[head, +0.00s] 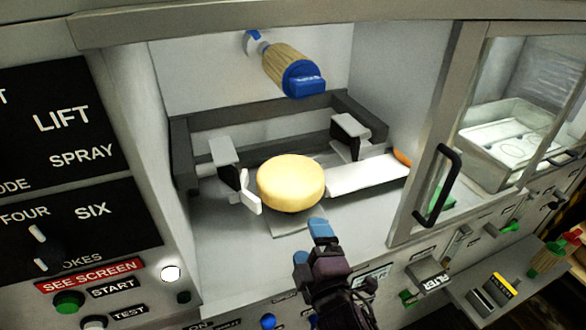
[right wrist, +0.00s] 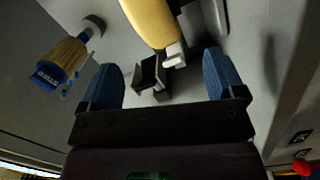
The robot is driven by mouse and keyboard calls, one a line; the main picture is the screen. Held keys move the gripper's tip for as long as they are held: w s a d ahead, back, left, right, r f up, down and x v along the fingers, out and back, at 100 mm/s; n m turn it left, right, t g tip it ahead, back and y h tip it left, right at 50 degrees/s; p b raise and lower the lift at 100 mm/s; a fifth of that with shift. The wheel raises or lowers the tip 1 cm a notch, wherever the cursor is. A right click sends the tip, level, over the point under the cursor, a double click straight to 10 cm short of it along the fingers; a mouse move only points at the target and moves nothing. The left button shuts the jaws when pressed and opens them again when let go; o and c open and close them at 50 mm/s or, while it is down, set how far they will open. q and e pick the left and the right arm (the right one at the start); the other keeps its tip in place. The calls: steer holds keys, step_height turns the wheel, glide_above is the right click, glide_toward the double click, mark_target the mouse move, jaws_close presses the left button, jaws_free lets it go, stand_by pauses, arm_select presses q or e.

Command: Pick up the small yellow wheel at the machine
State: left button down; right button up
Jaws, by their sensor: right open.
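The small yellow wheel (head: 291,183) sits in the machine's open bay on a light plate (head: 290,223), between grey and white clamp parts. In the right wrist view the wheel (right wrist: 153,20) shows at the top, beyond the fingertips and partly cut off by the frame. My right gripper (head: 311,244) is in front of the wheel at the bay's front edge, apart from it. Its two blue fingers (right wrist: 165,80) are spread with nothing between them. My left gripper is not in view.
A door with a black handle (head: 437,186) is at the right. A control panel (head: 75,215) is at the left.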

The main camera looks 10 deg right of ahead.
mark_target(301, 205)
steer(key=shift+w+r+n+h, duration=0.15)
steer(key=shift+w+n+h, duration=0.2)
steer(key=shift+n, duration=0.35)
steer(key=shift+w+d+n, duration=0.1)
steer(key=shift+n, duration=0.4)
steer(key=shift+s+d, duration=0.1)
steer(key=shift+s, duration=0.1)
steer(key=shift+d+r+n, duration=0.1)
steer(key=shift+d+n, duration=0.05)
steer(key=shift+n, duration=0.15)
steer(key=shift+w, duration=0.35)
steer(key=w, duration=0.3)
steer(key=shift+w+a, duration=0.2)
steer(key=shift+w, duration=0.05)
steer(key=shift+w+p, duration=0.3)
steer(key=shift+w, duration=0.45)
steer(key=shift+w+r, duration=0.1)
steer(key=shift+w, duration=0.25)
steer(key=shift+w+a+p, duration=0.1)
steer(key=shift+w+p, duration=0.2)
steer(key=shift+w, duration=1.85)
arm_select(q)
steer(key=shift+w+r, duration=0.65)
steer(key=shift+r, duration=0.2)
arm_select(e)
steer(key=shift+c, duration=0.3)
